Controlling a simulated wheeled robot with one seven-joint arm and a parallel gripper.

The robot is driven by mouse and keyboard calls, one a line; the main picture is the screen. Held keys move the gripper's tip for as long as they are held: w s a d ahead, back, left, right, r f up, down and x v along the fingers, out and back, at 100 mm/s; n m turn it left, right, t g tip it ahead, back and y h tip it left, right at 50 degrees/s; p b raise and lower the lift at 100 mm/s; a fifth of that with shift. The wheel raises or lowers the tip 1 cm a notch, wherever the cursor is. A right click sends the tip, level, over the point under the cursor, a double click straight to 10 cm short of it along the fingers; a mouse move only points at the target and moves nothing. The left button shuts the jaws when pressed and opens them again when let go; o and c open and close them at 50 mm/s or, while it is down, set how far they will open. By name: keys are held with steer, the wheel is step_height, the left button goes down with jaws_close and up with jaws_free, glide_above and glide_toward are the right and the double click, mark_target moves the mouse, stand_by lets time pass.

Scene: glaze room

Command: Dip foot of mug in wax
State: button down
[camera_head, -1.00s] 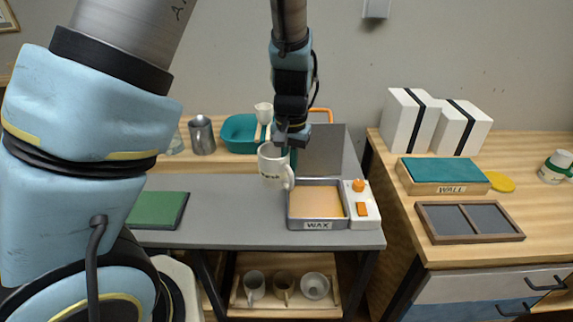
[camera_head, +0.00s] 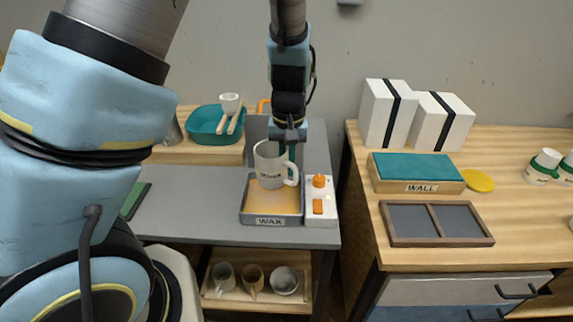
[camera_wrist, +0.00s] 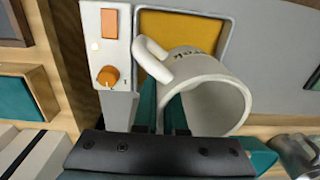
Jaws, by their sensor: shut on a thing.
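A white mug (camera_head: 270,165) with dark lettering is held upright over the wax tray (camera_head: 292,219). Its handle points right in the head view. Tan wax (camera_head: 258,193) fills the tray, and its surface shows around the mug's base. I cannot tell whether the foot touches the wax. My gripper (camera_head: 291,148) is shut on the mug at its upper wall, by the handle side. In the wrist view the teal fingertips (camera_wrist: 162,105) are at the rim of the mug (camera_wrist: 208,75), with orange-tan wax (camera_wrist: 180,27) behind it.
A white control box (camera_head: 320,205) with an orange knob and switch adjoins the tray's right side. A teal basin (camera_head: 205,123) stands behind left. Several vessels sit on the shelf below (camera_head: 253,278).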

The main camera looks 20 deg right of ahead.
mark_target(286, 180)
steer(key=shift+f+b, duration=1.9)
steer(key=shift+f, duration=1.05)
steer(key=shift+f+b, duration=0.6)
steer(key=shift+f, duration=0.3)
steer(key=shift+r, duration=0.15)
steer(key=shift+r+p, duration=1.45)
steer(key=shift+p, duration=0.1)
step_height(286, 180, up, 7)
steer(key=p, duration=0.6)
